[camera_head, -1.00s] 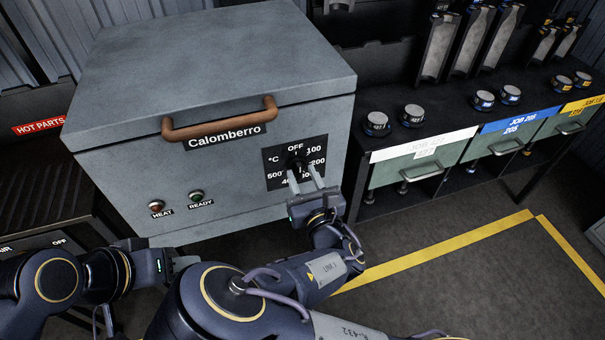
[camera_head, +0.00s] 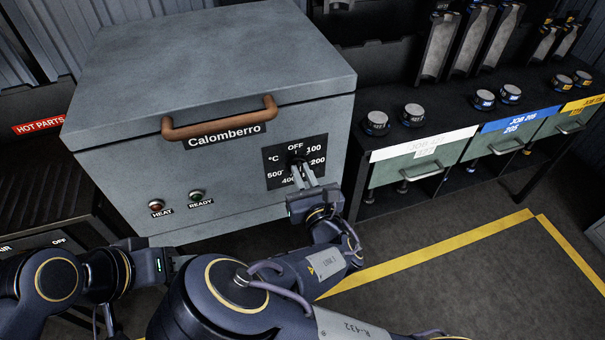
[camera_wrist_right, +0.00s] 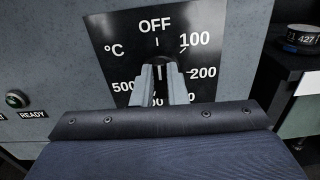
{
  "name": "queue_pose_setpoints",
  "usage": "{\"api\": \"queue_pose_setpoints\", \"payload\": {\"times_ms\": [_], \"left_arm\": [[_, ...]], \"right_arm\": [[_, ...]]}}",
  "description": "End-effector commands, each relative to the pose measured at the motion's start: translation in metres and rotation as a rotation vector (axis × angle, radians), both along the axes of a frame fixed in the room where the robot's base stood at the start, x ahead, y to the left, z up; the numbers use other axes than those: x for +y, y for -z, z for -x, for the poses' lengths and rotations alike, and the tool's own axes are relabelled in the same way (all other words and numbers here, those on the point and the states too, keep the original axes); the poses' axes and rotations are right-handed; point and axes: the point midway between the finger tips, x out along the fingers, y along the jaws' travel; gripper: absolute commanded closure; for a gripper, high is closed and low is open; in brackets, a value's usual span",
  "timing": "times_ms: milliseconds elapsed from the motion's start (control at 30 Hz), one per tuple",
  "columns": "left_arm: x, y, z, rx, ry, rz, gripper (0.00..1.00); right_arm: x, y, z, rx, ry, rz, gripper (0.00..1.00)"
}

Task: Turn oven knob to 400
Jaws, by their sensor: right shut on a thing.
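The oven (camera_head: 215,75) is a grey box with a dark dial panel (camera_head: 279,181) on its front right. The panel is marked OFF at the top, then 100, 200 and on to 400 and 500. The black knob (camera_wrist_right: 158,61) sits in the panel's middle, mostly hidden by my fingers; its pointer direction cannot be read clearly. My right gripper (camera_head: 300,170) is shut on the knob from the front, one finger each side, as the right wrist view (camera_wrist_right: 160,78) shows. In that view the 300 and 400 marks are partly covered. My left gripper (camera_head: 178,264) is low at the left, its opening unclear.
The HEAT lamp (camera_head: 156,206) and READY lamp (camera_head: 196,196) sit left of the panel. A brown handle (camera_head: 220,121) crosses the oven front above. A dark bench (camera_head: 455,120) with drawers and several round pieces stands at right. The floor at front right is clear.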

Motion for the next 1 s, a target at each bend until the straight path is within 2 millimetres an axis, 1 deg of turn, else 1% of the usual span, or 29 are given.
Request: {"api": "queue_pose_setpoints", "payload": {"times_ms": [267,1000], "left_arm": [[0.0,0.007,0.0,0.0,0.0,0.0,0.59],[0.0,0.035,0.0,0.0,0.0,0.0,0.59]], "right_arm": [[-0.002,0.001,-0.001,0.048,0.001,-0.15,1.0],[-0.009,0.006,-0.003,0.263,0.001,-0.814,1.0]]}}
